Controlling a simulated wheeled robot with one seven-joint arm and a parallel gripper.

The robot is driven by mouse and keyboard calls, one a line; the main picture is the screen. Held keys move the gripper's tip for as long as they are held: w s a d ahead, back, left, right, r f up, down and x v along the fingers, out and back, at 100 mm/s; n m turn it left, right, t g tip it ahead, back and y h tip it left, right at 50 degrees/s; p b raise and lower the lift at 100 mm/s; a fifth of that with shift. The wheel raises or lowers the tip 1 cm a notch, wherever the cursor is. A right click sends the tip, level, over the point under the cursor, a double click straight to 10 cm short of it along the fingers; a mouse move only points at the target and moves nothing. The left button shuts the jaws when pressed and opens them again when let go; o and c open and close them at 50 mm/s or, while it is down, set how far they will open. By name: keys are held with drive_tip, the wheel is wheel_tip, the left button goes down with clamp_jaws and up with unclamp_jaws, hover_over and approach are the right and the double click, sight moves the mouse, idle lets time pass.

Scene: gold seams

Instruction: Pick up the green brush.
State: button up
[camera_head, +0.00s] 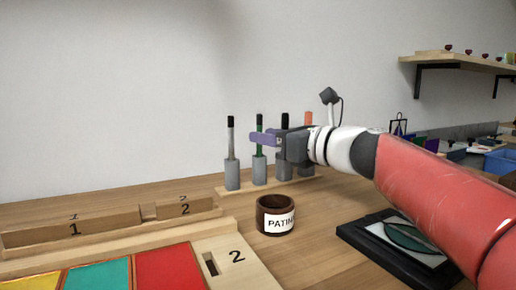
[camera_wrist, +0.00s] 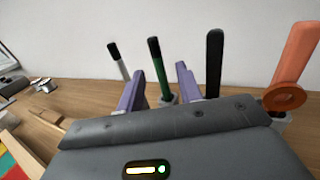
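The green brush (camera_head: 259,138) stands upright in a grey holder on a wooden strip, with a dark tip at its top. In the wrist view the green brush (camera_wrist: 160,72) stands between and beyond the two purple fingers. My gripper (camera_wrist: 158,80) is open, its fingers spread to either side of the brush's line. In the head view my gripper (camera_head: 264,139) reaches in from the right at the height of the green shaft. Whether a finger touches the brush I cannot tell.
A white-grey brush (camera_head: 231,138) stands left of the green one. A black tool (camera_wrist: 214,62) and an orange tool (camera_wrist: 293,58) stand to the right. A brown jar (camera_head: 264,205) stands in front. A dark framed tablet (camera_head: 362,232) lies at right; numbered wooden trays are at left.

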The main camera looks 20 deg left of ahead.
drive_tip(key=x, duration=0.4)
drive_tip(key=shift+w+a+r, duration=0.1)
drive_tip(key=shift+a+r, duration=0.1)
drive_tip(key=shift+a, duration=0.15)
clamp_jaws()
